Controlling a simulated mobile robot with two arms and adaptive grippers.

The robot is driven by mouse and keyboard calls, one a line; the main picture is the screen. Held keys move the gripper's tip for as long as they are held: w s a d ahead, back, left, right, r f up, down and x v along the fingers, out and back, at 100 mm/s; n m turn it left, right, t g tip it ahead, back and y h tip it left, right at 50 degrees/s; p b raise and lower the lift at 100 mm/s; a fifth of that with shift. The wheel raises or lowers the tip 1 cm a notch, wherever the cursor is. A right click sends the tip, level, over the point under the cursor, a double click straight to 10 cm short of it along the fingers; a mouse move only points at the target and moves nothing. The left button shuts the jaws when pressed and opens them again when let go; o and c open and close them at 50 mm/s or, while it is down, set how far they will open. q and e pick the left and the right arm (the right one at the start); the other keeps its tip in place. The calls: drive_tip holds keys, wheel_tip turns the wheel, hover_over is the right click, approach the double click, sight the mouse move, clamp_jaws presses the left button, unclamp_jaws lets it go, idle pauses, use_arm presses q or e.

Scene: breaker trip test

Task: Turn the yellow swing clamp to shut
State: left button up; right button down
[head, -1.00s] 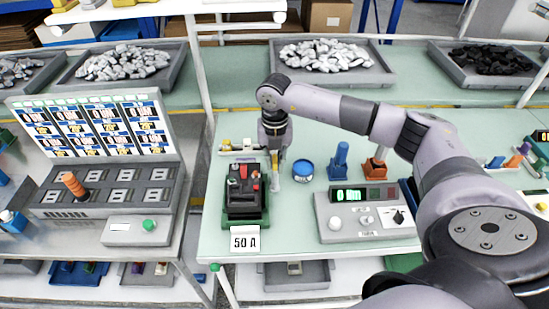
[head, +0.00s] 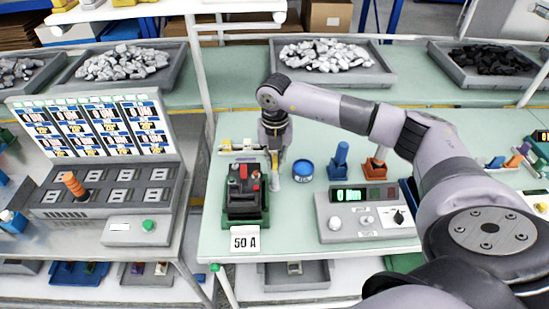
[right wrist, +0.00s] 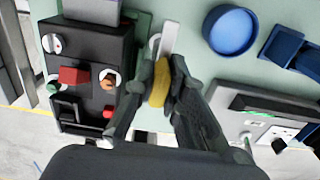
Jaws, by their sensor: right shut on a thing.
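My right gripper (right wrist: 160,88) is shut on the yellow swing clamp (right wrist: 159,84), whose yellow grip shows between its two fingers in the right wrist view. A pale arm or strip (right wrist: 170,36) lies just beyond the grip. The clamp is beside the black breaker (right wrist: 88,78), on its right. In the head view the breaker (head: 242,197) sits upright in a green fixture (head: 258,222). There my right gripper (head: 272,178) is at the fixture's right side, and the clamp is largely hidden by it. My left gripper is not in view.
A round blue container (head: 303,171) stands right of the gripper, with blue and orange holders behind the grey test box (head: 366,218). A 50 A card (head: 245,239) is in front of the fixture. A grey rack with labels (head: 100,195) stands left. Bench between fixture and test box is clear.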

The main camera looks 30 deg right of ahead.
drive_tip(key=shift+n+b, duration=0.4)
drive_tip(key=shift+n, duration=0.6)
drive_tip(key=shift+f+n+b, duration=0.1)
drive_tip(key=shift+n+b, duration=0.25)
drive_tip(key=shift+n, duration=0.65)
drive_tip(key=shift+n+b, duration=0.45)
drive_tip(key=shift+n, duration=0.55)
